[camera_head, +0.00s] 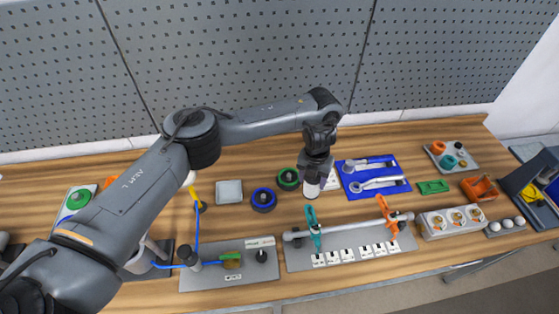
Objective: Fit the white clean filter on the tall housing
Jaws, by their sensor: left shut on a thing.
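My left gripper (314,176) points down over the middle of the bench and is shut on a small white cylinder (312,190), which looks like the white clean filter. The gripper covers the filter's top. I cannot tell whether its lower end touches the bench or hangs just above it. I cannot pick out the tall housing for certain; my left arm hides part of the bench at the left, where a pale cylindrical body (137,262) shows partly. My right gripper is not in view.
Left of the filter stand a green-ringed pot (288,179) and a blue-ringed pot (263,200). A blue tray with wrenches (391,188) lies to its right. In front is a grey plate with a pipe and valves (350,253). A pale square dish (229,192) is farther left.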

